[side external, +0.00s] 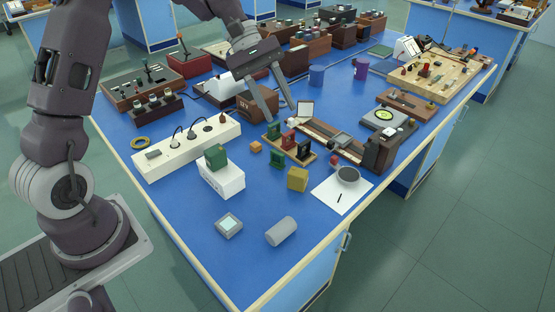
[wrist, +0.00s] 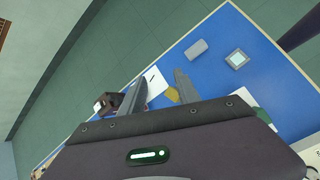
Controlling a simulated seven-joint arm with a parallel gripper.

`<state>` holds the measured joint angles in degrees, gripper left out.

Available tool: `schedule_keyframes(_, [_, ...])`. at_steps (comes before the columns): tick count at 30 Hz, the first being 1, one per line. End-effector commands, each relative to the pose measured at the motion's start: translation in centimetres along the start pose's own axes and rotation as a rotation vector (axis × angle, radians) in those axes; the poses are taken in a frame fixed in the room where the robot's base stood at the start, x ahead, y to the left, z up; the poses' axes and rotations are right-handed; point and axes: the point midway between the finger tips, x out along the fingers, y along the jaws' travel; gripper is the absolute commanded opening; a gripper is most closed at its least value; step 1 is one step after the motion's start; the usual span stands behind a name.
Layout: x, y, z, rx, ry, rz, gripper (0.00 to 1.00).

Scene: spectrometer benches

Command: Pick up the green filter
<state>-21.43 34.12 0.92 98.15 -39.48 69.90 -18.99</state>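A small wooden rack (side external: 294,153) on the blue bench holds upright filter pieces. A green one (side external: 271,132) stands at its left end, a red one (side external: 288,140) in the middle and a dark one (side external: 304,151) at the right. My gripper (side external: 281,113) is above and just behind the rack, fingers pointing down and spread apart, with nothing visible between them. In the wrist view my gripper (wrist: 160,75) also shows two separated fingers; the green filter cannot be made out there.
A green block (side external: 216,156) sits on a white box (side external: 222,179) left of the rack. A long wooden rail (side external: 325,140) runs right of the rack. The front of the bench is mostly clear around a grey cylinder (side external: 281,231).

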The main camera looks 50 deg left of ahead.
Motion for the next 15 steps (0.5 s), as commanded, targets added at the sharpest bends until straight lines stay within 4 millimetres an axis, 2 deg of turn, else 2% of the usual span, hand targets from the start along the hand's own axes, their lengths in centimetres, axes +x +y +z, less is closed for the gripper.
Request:
schedule_keyframes(1, [1.5, 0.3, -3.8, -0.121, -0.075, 0.037, 0.39])
schedule_keyframes(3, [3.5, 0.6, -8.4, -0.273, -0.172, 0.1, 0.39])
schedule_keyframes(6, [6.0, 0.0, -13.5, -0.444, -0.286, 0.175, 0.39])
schedule_keyframes(9, [7.6, -0.8, -16.6, -0.548, -0.357, 0.228, 0.39])
schedule_keyframes(15, [9.5, -1.6, -18.6, -0.6, -0.393, 0.253, 0.39])
